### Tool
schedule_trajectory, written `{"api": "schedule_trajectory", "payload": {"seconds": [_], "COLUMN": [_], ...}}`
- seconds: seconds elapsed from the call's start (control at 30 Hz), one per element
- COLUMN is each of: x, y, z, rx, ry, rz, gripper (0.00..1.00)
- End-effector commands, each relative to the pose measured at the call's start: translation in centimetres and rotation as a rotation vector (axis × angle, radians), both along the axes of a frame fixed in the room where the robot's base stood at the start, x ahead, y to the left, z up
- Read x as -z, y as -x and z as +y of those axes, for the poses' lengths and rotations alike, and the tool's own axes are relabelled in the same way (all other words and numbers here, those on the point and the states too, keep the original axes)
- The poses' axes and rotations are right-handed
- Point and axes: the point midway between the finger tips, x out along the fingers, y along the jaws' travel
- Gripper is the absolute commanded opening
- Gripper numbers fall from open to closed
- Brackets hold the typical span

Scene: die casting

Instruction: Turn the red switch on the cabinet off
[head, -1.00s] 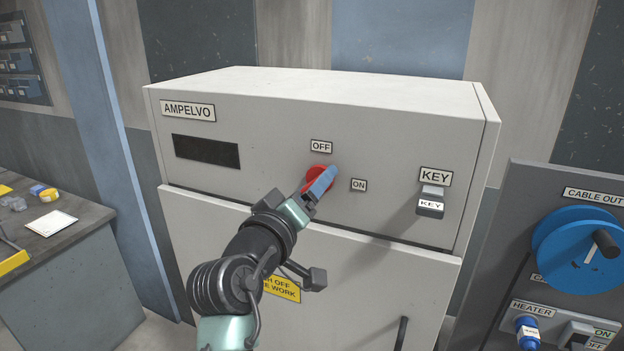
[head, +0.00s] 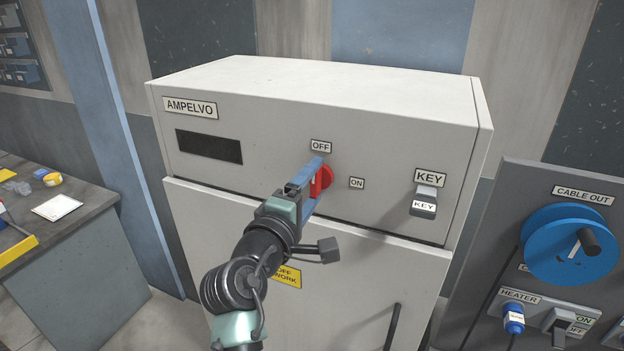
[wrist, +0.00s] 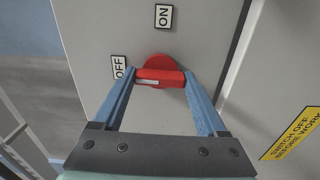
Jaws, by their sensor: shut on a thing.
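The red switch (head: 326,177) is on the upper front of the pale grey cabinet (head: 270,155), below the OFF label (head: 321,146) and left of the ON label (head: 357,183). In the wrist view the red handle (wrist: 160,77) lies across the picture; its white mark is at the end toward the OFF label (wrist: 119,67), and the ON label (wrist: 163,16) is above. My gripper (head: 321,169) is shut on the handle, one blue finger at each end of it. Part of the switch is hidden behind a finger in the head view.
A KEY holder (head: 424,202) juts from the cabinet at right. The panel (head: 510,240) with a blue cable reel (head: 570,245) stands further right. A workbench (head: 95,215) is at left. A yellow sign (head: 287,276) is below my wrist.

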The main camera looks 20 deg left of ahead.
Motion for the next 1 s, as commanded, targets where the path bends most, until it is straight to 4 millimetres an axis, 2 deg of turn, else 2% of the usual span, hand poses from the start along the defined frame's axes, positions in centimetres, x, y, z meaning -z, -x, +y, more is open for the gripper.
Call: {"api": "schedule_trajectory", "payload": {"seconds": [0.63,0.67,0.77,1.0], "x": [0.09,0.09,0.08,0.05], "y": [0.02,0.03,0.02,0.04], "z": [0.04,0.04,0.04,0.02], "rx": [0.0,0.0,0.0,0.0], "ry": [0.051,0.051,0.049,0.047], "rz": [0.003,0.003,0.003,0.002], "gripper": [0.19,0.8,0.98,1.0]}}
